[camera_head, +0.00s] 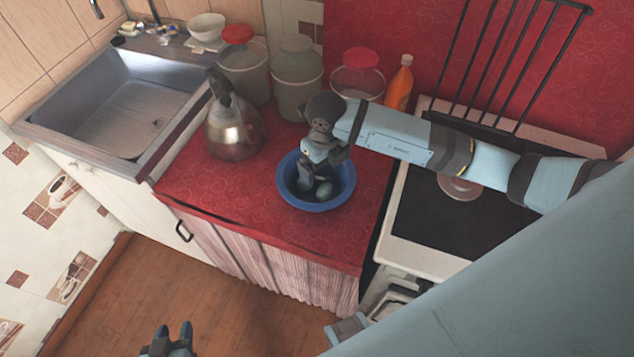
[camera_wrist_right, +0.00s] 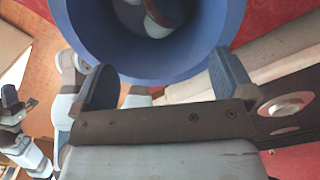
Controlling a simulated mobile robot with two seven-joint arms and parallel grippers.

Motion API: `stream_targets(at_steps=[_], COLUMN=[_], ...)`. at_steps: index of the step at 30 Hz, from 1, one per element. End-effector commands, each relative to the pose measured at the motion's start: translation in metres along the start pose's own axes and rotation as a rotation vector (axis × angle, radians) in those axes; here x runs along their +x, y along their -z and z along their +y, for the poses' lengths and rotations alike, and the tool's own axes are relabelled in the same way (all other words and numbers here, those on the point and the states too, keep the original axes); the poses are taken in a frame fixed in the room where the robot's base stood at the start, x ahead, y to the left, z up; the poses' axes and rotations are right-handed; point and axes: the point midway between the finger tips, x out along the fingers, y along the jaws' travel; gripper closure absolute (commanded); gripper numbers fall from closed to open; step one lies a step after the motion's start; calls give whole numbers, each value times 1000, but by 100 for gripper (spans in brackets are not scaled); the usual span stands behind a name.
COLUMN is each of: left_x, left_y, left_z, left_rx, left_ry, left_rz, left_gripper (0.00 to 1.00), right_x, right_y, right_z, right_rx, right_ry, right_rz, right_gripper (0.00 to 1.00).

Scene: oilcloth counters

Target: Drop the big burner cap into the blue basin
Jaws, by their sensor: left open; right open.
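The blue basin (camera_head: 346,184) stands on the red counter. It also shows in the right wrist view (camera_wrist_right: 85,30). My right gripper (camera_head: 317,182) is over the basin, partly hiding its inside; in the wrist view its two fingers (camera_wrist_right: 162,82) are wide apart with nothing between them. Some rounded pale and dark items (camera_wrist_right: 158,22) lie in the basin; I cannot tell whether the big burner cap is among them. A round pale disc (camera_head: 459,189) shows on the dark stove top, partly under my right arm. My left gripper (camera_head: 168,340) is open and empty, low over the floor.
A kettle (camera_head: 233,130) stands left of the basin. Lidded jars (camera_head: 297,82) and an orange bottle (camera_head: 399,85) stand behind it. The sink (camera_head: 125,110) is at the left, the stove (camera_head: 440,222) with a black rack (camera_head: 500,60) at the right. The counter's front is clear.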

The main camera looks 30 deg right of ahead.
Motion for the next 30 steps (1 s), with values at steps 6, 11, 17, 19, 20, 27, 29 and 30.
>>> stream_targets(at_steps=[6, 11, 17, 19, 20, 27, 29, 30], left_x=[2, 4, 4, 4, 4, 4, 4, 4], left_y=[-4, -6, -7, -7, -7, -7, -7, -7], left_z=[0, 0, 0, 0, 0, 0, 0, 0], left_rx=[0, 0, 0, 0, 0, 0, 0, 0], left_ry=[0, 0, 0, 0, -1, -1, -1, -1], left_rz=[0, -1, -3, -3, -3, -3, -2, -2], left_gripper=[57, 57, 57, 57, 57, 57, 57, 57], right_x=[-52, -83, -103, -106, -106, -107, -107, -107], right_y=[-1, -1, 0, 0, 0, 0, 0, 0], right_z=[0, 0, 0, 0, 0, 0, 0, 0], right_rx=[0, 0, 1, 1, 1, 1, 1, 1], right_ry=[1, 1, 0, 0, 0, 0, 0, 0], right_rz=[-6, -5, -1, 0, 0, 0, 0, 0], right_gripper=[0, 0, 0, 0, 0, 0, 0, 0])
